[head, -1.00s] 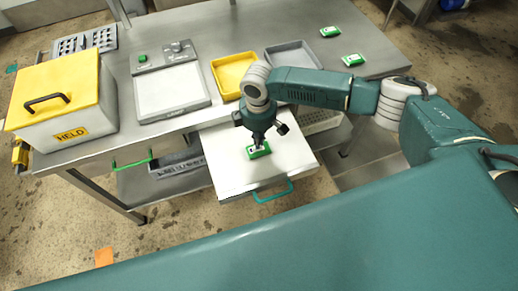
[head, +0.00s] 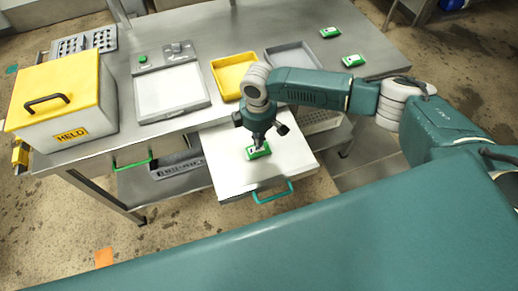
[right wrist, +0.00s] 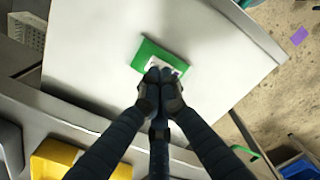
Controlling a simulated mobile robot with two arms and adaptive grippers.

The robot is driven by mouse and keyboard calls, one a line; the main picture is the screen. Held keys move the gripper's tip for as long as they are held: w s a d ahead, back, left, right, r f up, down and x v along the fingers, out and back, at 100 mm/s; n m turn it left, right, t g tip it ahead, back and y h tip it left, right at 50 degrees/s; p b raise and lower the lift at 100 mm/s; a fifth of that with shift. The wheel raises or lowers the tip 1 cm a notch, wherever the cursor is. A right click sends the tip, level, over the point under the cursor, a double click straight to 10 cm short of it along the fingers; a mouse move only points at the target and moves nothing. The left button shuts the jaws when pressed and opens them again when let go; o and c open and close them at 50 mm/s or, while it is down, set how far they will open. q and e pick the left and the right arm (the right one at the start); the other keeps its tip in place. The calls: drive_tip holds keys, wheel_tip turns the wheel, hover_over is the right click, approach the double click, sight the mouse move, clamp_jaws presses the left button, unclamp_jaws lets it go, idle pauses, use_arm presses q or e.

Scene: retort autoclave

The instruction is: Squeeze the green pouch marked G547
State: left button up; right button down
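A green pouch (head: 259,153) with a white label lies flat on the white pull-out board. It also shows in the right wrist view (right wrist: 150,53). My right gripper (right wrist: 161,75) points down at this pouch, its fingertips together over the label edge. The fingers cover part of the label, and I cannot tell whether they touch it. No pouch material shows pinched between them. Two more green pouches lie on the steel table at the right, one nearer (head: 353,60) and one farther (head: 330,32). I cannot read the marking on any pouch. My left gripper is not in view.
The white board (head: 222,172) has a teal handle (head: 272,192) at its front. On the steel table stand a yellow tray (head: 232,88), a grey tray (head: 290,66), a scale-like device (head: 172,92) and a yellow-lidded box (head: 62,98) marked HELD. The board around the pouch is clear.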

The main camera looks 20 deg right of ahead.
drive_tip(key=shift+f+b, duration=0.55)
drive_tip(key=shift+f, duration=0.45)
drive_tip(key=shift+s+f, duration=0.1)
idle(0.5)
drive_tip(key=shift+s+f, duration=0.25)
idle(1.1)
drive_tip(key=r+p, duration=0.2)
drive_tip(key=p, duration=0.1)
drive_tip(key=shift+w+r, duration=0.25)
drive_tip(key=shift+w, duration=0.05)
wheel_tip(320, 180, up, 6)
drive_tip(key=p, duration=0.5)
drive_tip(key=shift+f, duration=0.1)
